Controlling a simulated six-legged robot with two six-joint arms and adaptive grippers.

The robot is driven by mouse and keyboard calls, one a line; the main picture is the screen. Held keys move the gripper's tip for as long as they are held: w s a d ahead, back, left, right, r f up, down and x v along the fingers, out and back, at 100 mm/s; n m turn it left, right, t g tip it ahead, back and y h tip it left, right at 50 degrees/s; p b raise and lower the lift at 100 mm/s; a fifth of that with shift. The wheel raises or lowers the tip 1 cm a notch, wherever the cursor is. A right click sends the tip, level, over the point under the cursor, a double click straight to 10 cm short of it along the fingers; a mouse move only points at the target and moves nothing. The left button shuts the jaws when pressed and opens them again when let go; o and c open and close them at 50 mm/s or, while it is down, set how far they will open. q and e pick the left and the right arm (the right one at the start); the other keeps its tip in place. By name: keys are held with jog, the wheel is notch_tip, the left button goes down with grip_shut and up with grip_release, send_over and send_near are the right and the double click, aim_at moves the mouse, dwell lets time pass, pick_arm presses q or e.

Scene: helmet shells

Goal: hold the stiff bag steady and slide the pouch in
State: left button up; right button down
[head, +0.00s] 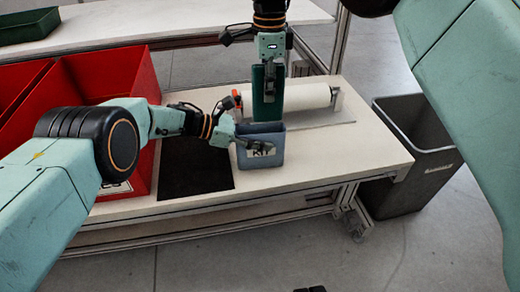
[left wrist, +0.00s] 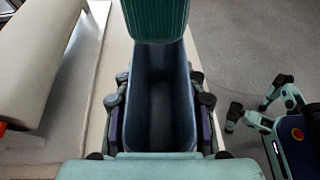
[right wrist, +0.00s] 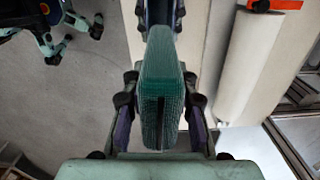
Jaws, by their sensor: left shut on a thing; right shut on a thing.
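The stiff bag (head: 262,158) is a blue-grey open-topped box shape with a pale label, upright on the white table. My left gripper (head: 243,143) is shut on its left side; in the left wrist view the bag's open mouth (left wrist: 158,110) shows an empty-looking inside between the fingers. The pouch (head: 267,95) is dark green, ribbed and flat, held upright above the bag by my right gripper (head: 270,68), which is shut on it. The pouch also shows in the left wrist view (left wrist: 157,18) and the right wrist view (right wrist: 160,85). Its lower end is at the bag's mouth; how far inside is unclear.
A white roll (head: 307,97) on a holder lies behind the bag. A black mat (head: 197,165) lies to the left, and red bins (head: 110,75) stand beyond it. A grey bin (head: 420,150) stands off the table's right end. The tabletop right of the bag is clear.

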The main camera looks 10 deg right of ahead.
aim_at(267, 119)
jog(key=shift+f, duration=4.75)
jog(key=c, duration=1)
grip_release()
notch_tip(267, 119, up, 12)
